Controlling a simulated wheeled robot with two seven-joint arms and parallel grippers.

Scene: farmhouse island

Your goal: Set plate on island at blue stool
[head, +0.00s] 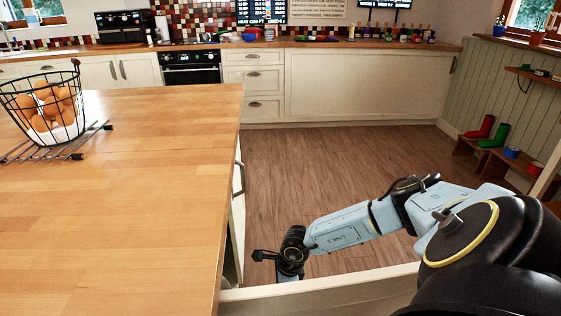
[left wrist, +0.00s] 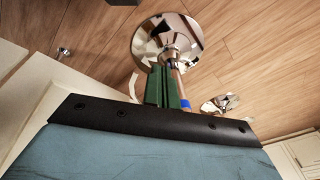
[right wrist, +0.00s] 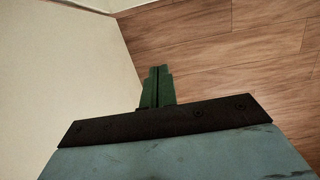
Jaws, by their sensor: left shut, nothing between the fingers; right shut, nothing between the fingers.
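The island (head: 130,180) has a wooden top and fills the left of the head view. I see no plate and no stool seat in any view. A round chrome base with a post (left wrist: 150,45) stands on the floor in the left wrist view, behind my left gripper (left wrist: 167,75); I cannot tell which stool it belongs to. The left gripper's green fingers are shut and empty. My right gripper (right wrist: 158,72) is shut and empty, low beside a cream panel and above the wood floor. In the head view my right arm reaches down right of the island.
A wire basket (head: 45,108) of brown eggs stands on a rack at the island's left. A cream panel edge (head: 330,287) crosses the bottom of the head view. Counters with an oven (head: 192,75) line the back. The floor (head: 320,160) between is clear.

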